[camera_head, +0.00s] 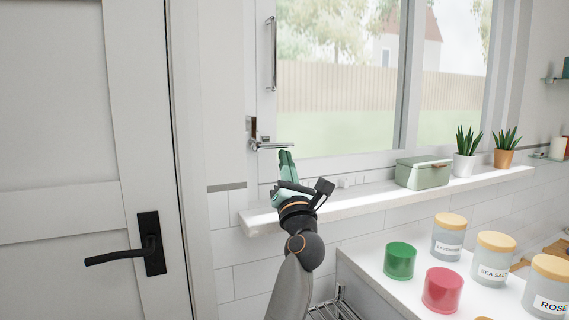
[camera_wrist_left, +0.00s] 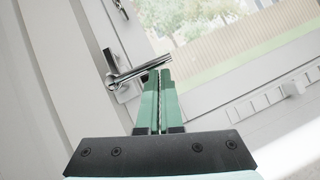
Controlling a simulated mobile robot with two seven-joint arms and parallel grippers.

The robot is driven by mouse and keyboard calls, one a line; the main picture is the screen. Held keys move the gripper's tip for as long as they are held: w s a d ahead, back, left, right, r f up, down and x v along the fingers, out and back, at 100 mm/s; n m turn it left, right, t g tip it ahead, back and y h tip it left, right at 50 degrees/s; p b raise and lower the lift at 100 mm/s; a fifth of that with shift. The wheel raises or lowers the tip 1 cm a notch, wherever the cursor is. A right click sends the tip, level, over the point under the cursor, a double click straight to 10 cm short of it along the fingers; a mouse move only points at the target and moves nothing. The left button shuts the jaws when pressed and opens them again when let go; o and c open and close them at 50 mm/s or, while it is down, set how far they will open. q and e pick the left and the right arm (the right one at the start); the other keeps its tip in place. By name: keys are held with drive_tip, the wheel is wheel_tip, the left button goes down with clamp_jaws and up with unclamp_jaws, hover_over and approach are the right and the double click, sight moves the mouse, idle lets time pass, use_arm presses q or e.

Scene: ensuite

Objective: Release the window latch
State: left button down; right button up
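The window latch (camera_head: 271,146) is a silver lever on the left side of the white window frame. Its lever lies about level, pointing right, in the head view. The latch (camera_wrist_left: 138,73) also shows in the left wrist view, with its lever slanting up to the right. My left gripper (camera_head: 286,154) has green fingers, which point up just below the free end of the lever. In the wrist view the left gripper's fingers (camera_wrist_left: 159,75) are together with nothing visible between them. Their tips appear close to the lever's end; I cannot tell whether they touch. My right gripper is out of view.
A white sill (camera_head: 370,197) runs below the window, with a green box (camera_head: 422,174) and two potted plants on it. A counter at lower right holds several jars and candles. A vertical handle (camera_head: 271,54) is above the latch. A door (camera_head: 80,120) stands left.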

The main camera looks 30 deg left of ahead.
use_arm(q)
drive_tip(key=shift+w+r, duration=0.1)
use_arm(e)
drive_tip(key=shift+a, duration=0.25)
use_arm(q)
drive_tip(key=shift+d, duration=0.1)
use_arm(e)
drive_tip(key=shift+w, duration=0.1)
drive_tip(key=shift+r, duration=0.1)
